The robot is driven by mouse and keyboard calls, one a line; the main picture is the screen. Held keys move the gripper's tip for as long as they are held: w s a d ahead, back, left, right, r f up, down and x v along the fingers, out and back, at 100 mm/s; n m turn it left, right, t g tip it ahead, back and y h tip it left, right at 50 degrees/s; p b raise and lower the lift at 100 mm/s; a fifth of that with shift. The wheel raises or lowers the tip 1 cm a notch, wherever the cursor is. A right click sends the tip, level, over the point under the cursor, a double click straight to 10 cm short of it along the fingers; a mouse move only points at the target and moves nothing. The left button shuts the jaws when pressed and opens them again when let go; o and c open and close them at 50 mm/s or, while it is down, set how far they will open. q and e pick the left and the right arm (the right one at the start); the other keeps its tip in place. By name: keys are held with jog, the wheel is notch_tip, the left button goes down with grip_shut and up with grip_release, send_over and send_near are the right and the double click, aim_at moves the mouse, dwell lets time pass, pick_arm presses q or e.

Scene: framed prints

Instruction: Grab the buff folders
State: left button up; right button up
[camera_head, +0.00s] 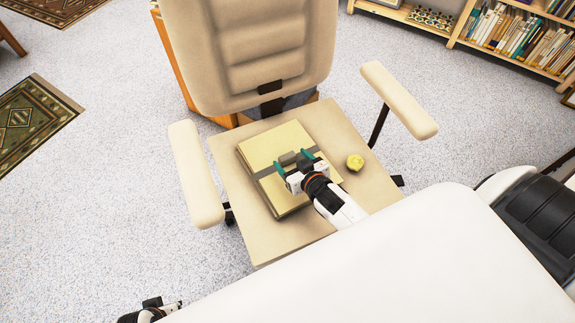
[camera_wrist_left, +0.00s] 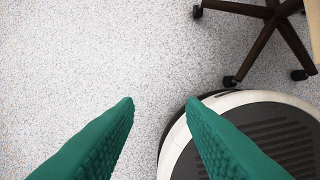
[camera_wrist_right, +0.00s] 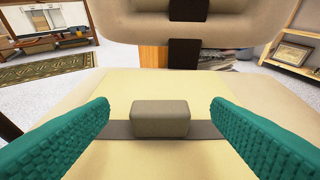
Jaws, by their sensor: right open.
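The buff folders (camera_head: 262,151) lie as a flat stack on the seat of a cream chair (camera_head: 240,205). A dark grey strap crosses them, with a grey block (camera_wrist_right: 160,118) on its middle. The folders fill the middle of the right wrist view (camera_wrist_right: 150,88). My right gripper (camera_head: 294,162) is over the stack, open, with one teal finger on each side of the block and gaps between. I cannot tell whether its fingertips touch the folders. My left gripper (camera_wrist_left: 160,101) is open and empty above the floor, low at the left in the head view (camera_head: 160,304).
A crumpled yellow ball (camera_head: 355,161) lies on the seat right of the folders. The chair's backrest (camera_head: 250,50) stands behind, with armrests left (camera_head: 195,175) and right (camera_head: 400,100). A bookshelf (camera_head: 515,40) is at the back right.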

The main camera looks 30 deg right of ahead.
aim_at(287, 155)
jog(key=b+x, duration=0.1)
jog(key=x, duration=0.4)
jog(key=shift+f+b, duration=0.25)
jog(key=shift+b, duration=0.1)
jog(key=shift+w, duration=0.25)
pick_arm(q)
notch_tip(287, 155, up, 7)
jog(key=shift+s+f, duration=0.15)
jog(key=shift+s, duration=0.05)
jog(key=shift+a, duration=0.1)
pick_arm(e)
jog(key=shift+c, duration=0.4)
jog(key=c, duration=1.5)
jog(key=shift+r, duration=0.15)
grip_shut()
